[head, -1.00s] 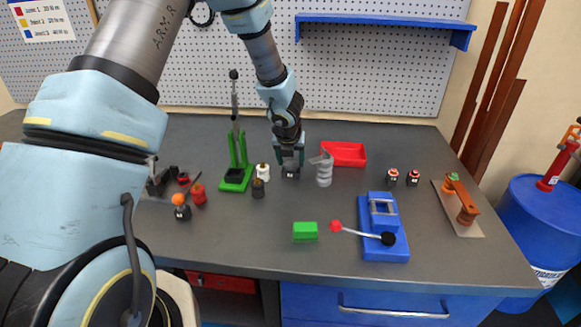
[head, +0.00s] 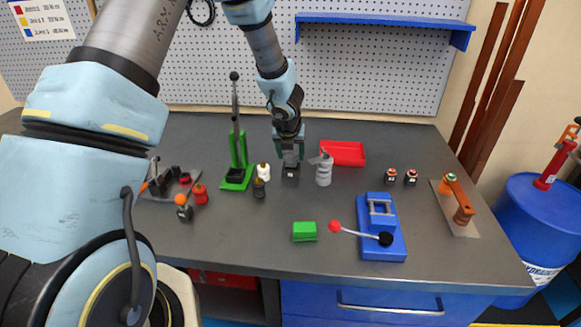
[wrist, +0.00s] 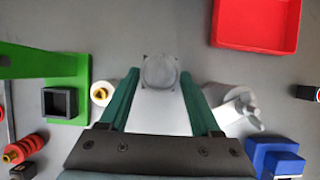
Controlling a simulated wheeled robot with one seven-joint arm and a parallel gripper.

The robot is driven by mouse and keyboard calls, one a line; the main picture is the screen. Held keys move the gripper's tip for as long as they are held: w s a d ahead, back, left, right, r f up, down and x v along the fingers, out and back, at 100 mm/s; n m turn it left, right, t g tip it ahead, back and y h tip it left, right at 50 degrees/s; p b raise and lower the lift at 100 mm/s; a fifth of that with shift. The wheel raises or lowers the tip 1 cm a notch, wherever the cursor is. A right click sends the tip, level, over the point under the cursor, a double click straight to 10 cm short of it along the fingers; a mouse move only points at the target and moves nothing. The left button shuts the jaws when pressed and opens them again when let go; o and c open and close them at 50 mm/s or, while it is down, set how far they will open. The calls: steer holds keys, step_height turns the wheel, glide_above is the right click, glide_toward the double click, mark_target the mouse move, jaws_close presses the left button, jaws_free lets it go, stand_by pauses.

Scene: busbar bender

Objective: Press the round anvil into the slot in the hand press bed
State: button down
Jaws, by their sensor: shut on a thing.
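My gripper (head: 290,158) is at the back middle of the bench, shut on a grey block with a rounded top, which looks like the round anvil (head: 291,170). In the wrist view the anvil (wrist: 160,72) shows between the green fingers (wrist: 160,95). I cannot tell whether it touches the bench. The green hand press (head: 236,160) stands to the left, with an upright black lever. A dark square socket (head: 235,174) is on its base, and this slot (wrist: 59,102) looks empty in the wrist view.
A red tray (head: 343,153) lies behind. A blue lever device (head: 381,230) and green block (head: 304,231) are in front.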

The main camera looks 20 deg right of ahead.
mark_target(291, 159)
steer(key=shift+r, duration=0.1)
step_height(291, 159, up, 5)
steer(key=p, duration=0.4)
stand_by(0.3)
